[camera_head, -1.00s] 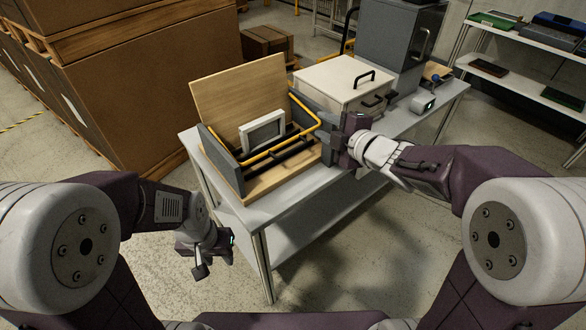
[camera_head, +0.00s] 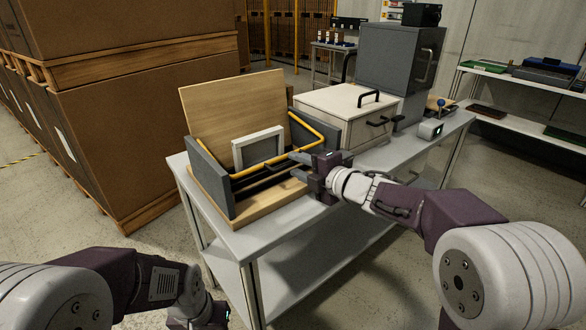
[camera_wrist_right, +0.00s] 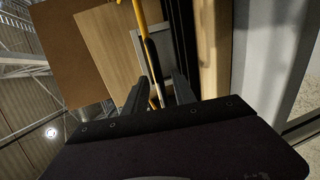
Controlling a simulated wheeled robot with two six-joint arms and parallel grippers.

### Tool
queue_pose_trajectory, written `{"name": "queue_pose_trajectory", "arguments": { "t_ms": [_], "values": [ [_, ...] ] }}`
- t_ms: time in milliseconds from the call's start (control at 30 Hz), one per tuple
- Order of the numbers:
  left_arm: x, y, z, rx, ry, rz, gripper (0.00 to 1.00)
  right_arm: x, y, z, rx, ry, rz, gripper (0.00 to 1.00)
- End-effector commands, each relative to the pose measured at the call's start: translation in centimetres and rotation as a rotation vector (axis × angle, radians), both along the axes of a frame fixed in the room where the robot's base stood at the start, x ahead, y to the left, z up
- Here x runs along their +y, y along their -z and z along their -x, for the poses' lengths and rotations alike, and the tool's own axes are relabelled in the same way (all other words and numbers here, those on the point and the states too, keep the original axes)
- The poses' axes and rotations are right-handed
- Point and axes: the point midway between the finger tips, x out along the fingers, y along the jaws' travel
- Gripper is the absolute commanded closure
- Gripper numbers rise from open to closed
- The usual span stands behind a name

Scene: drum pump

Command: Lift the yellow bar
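The yellow bar (camera_head: 306,126) is a bent tube on a wooden-based fixture (camera_head: 240,213) with grey side plates, on the table. Its front run passes low before a white frame (camera_head: 258,147). My right gripper (camera_head: 296,166) is at the right part of that front run, its fingers pointing left. In the right wrist view the bar (camera_wrist_right: 140,18) runs down between the two spread fingers (camera_wrist_right: 158,95). I see no clear grip on it. My left gripper (camera_head: 198,318) is low at the bottom edge, partly cut off, away from the bar.
A wooden panel (camera_head: 236,112) stands behind the bar. A white box with black handles (camera_head: 342,112) and a grey cabinet (camera_head: 392,75) stand right of the fixture on the table (camera_head: 292,228). Stacked cartons (camera_head: 150,130) rise at the left. The table's front right is clear.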

Motion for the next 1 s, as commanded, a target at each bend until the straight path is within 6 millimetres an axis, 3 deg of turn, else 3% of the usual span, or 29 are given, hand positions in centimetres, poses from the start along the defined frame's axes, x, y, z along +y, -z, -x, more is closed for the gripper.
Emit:
{"name": "queue_pose_trajectory", "arguments": {
  "t_ms": [167, 433, 567, 1000],
  "values": [
    [0.0, 0.5, 0.0, 0.000, 0.000, 0.000, 0.64, 1.2, 0.5, -1.6, 0.000, 0.000, 0.000, 0.68],
    [0.0, 0.4, 0.0, 0.000, 0.000, 0.000, 0.64, 1.4, 0.5, -1.8, 0.000, 0.001, -0.001, 0.68],
    [0.0, 0.4, 0.0, 0.000, 0.000, 0.000, 0.64, 1.4, 0.5, -1.8, 0.000, 0.001, -0.001, 1.00],
    [0.0, 0.4, 0.0, 0.000, 0.000, 0.000, 0.64, 1.4, 0.5, -1.8, 0.001, 0.001, 0.000, 1.00]
  ]
}}
